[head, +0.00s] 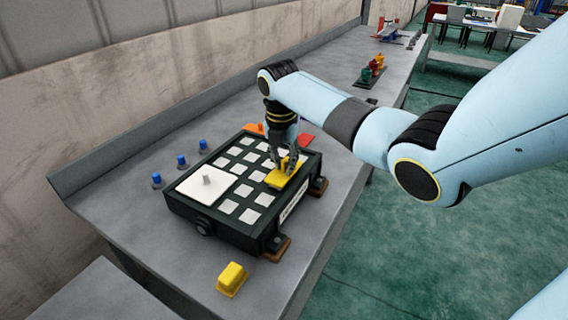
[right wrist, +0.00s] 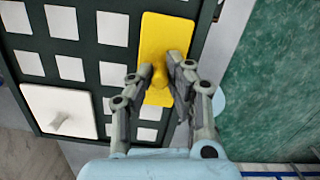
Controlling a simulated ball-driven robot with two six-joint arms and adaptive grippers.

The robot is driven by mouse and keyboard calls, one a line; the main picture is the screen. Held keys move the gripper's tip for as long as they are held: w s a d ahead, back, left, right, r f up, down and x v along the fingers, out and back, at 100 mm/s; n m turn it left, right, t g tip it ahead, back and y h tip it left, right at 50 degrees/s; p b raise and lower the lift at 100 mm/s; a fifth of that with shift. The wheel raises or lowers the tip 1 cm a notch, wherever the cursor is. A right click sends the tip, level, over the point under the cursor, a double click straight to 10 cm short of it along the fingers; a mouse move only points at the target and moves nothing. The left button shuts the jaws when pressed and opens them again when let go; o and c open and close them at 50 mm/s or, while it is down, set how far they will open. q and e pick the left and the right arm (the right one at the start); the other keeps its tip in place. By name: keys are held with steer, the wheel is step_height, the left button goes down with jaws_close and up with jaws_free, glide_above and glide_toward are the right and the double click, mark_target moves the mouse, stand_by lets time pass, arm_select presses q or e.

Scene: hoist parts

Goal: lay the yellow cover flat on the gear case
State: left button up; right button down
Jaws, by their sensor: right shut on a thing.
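The gear case (head: 238,236) is a dark box on the bench, its top patterned with white squares; it fills much of the right wrist view (right wrist: 90,50). The yellow cover (head: 279,181) is a flat plate with a raised knob, at the right side of the case top. In the right wrist view the cover (right wrist: 167,30) lines up with the case edges. My right gripper (head: 287,163) is shut on the cover's knob from above. I cannot tell whether the cover touches the case or hovers just above it. My left gripper is not in view.
A white plate with a knob (head: 200,193) lies on the case's left part. Several blue-topped pegs (head: 181,160) stand behind the case. A yellow block (head: 232,278) sits in front. Orange pieces (head: 307,140) lie behind. Red and green parts (head: 373,68) stand farther along the bench.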

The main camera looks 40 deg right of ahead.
mark_target(282, 174)
steer(key=shift+f, duration=0.65)
steer(key=c, duration=1.3)
jaws_free()
steer(key=shift+f, duration=0.15)
steer(key=shift+o, duration=0.2)
step_height(282, 174, up, 12)
steer(key=a, duration=0.1)
steer(key=shift+s+a, duration=0.15)
steer(key=shift+s, duration=0.15)
